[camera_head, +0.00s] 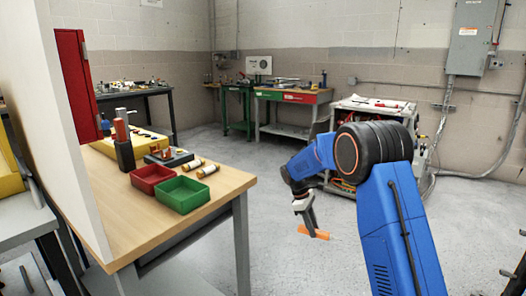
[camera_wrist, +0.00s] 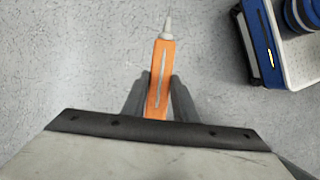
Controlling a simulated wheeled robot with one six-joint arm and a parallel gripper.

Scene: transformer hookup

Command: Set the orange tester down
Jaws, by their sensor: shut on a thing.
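The orange tester (camera_head: 314,232) is held in my gripper (camera_head: 310,226), out over the open floor to the right of the wooden workbench. In the wrist view the orange tester (camera_wrist: 161,70) has a pale pointed tip at its top end and a light strip along its body. The gripper's grey fingers (camera_wrist: 160,95) are closed on both sides of its lower part. The tester is in the air, with grey floor behind it.
The workbench (camera_head: 236,180) holds a red bin (camera_head: 152,177), a green bin (camera_head: 181,194), two cylindrical fuses (camera_head: 200,168) and a dark block with a red handle (camera_head: 123,146). Its front right corner is bare. A wheeled cart (camera_head: 372,104) stands behind my arm.

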